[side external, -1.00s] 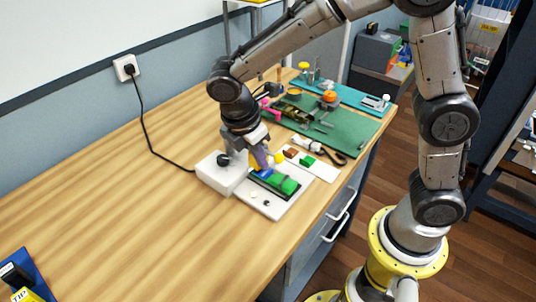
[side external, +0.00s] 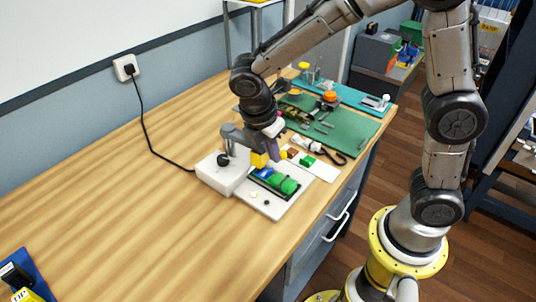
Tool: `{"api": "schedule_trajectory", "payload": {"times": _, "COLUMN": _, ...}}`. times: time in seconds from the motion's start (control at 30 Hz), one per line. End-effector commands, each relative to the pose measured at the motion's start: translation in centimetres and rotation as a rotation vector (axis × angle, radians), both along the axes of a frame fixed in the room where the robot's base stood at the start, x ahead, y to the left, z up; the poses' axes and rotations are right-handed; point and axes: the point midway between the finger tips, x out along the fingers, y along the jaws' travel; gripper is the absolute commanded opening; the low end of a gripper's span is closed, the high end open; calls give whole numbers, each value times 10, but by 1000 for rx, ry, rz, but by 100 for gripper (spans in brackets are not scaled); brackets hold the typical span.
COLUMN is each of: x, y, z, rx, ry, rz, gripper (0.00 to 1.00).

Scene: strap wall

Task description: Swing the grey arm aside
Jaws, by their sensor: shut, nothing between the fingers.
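The grey arm (side external: 238,138) stands over the white box (side external: 212,176) and reaches right toward a yellow block (side external: 259,159). How the arm joins the box is too small to tell. My gripper (side external: 276,154) points down just right of the yellow block, above the far edge of the white board. It is shut with nothing in it. Whether its fingers touch the yellow block or the grey arm I cannot tell. A blue piece (side external: 265,173) and a green cylinder (side external: 288,186) lie in the dark slot of the white board (side external: 262,207).
A black knob (side external: 223,160) is on the white box, and a black cable (side external: 152,140) runs from it to the wall socket. A white card (side external: 322,172) with small blocks lies at right. A cluttered green mat (side external: 350,130) lies behind.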

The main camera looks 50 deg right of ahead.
Motion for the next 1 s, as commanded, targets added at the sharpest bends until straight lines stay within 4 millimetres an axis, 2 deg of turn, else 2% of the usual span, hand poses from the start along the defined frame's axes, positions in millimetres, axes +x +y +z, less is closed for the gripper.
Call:
{"api": "schedule_trajectory", "payload": {"times": 0.2, "x": -2, "y": -29, "z": 0, "rx": 0, "ry": 0, "rz": 162, "gripper": 0}}
{"api": "schedule_trajectory", "payload": {"times": 0.47, "x": 6, "y": -67, "z": 0, "rx": 0, "ry": -2, "rz": 406, "gripper": 0}}
{"api": "schedule_trajectory", "payload": {"times": 0.9, "x": 39, "y": -125, "z": 0, "rx": 0, "ry": -1, "rz": 821, "gripper": 0}}
{"api": "schedule_trajectory", "payload": {"times": 1.0, "x": 50, "y": -134, "z": 0, "rx": 0, "ry": 0, "rz": 821, "gripper": 0}}
